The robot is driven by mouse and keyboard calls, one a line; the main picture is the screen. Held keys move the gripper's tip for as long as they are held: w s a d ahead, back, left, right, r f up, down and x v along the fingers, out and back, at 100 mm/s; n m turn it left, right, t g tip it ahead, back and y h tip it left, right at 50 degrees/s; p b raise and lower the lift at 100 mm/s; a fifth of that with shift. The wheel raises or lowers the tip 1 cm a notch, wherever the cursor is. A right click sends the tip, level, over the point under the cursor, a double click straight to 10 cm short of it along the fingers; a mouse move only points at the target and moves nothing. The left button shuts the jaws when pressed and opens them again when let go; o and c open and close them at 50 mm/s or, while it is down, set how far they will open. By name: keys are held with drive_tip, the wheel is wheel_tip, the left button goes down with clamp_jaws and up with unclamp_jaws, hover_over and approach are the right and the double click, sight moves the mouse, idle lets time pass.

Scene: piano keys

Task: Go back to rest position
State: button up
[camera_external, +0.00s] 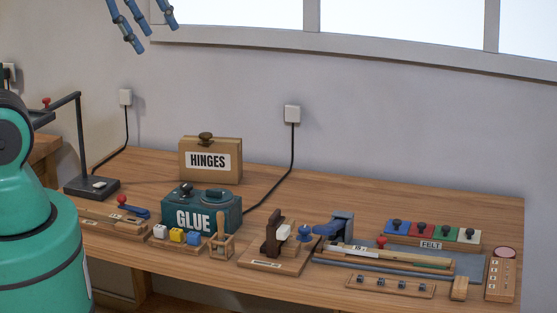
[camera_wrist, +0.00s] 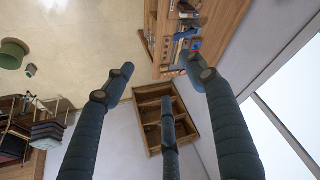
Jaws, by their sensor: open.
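My gripper (camera_external: 153,34) is at the top left of the external view, high above the workbench and close to the wall below the window. Its blue-grey fingers point downward, and the rest of it is cut off by the frame edge. The wrist view shows the three fingers of my gripper (camera_wrist: 160,67) spread apart, with nothing between them. The gripper is open, empty and touching nothing.
The wooden workbench (camera_external: 370,187) carries a HINGES box (camera_external: 226,171), a GLUE box (camera_external: 222,213), a felt tray (camera_external: 413,242) and a black lamp (camera_external: 82,139). Wooden shelves (camera_wrist: 156,96) show in the wrist view. Air around the gripper is clear.

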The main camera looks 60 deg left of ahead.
drive_tip(key=shift+s+d+f, duration=0.25)
drive_tip(key=shift+s+f, duration=0.15)
drive_tip(key=shift+s, duration=0.25)
wheel_tip(320, 180, down, 14)
drive_tip(key=b, duration=1.3)
drive_tip(key=shift+r+b, duration=0.25)
drive_tip(key=shift+b, duration=0.05)
drive_tip(key=shift+c, duration=0.7)
drive_tip(key=shift+w+r, duration=0.1)
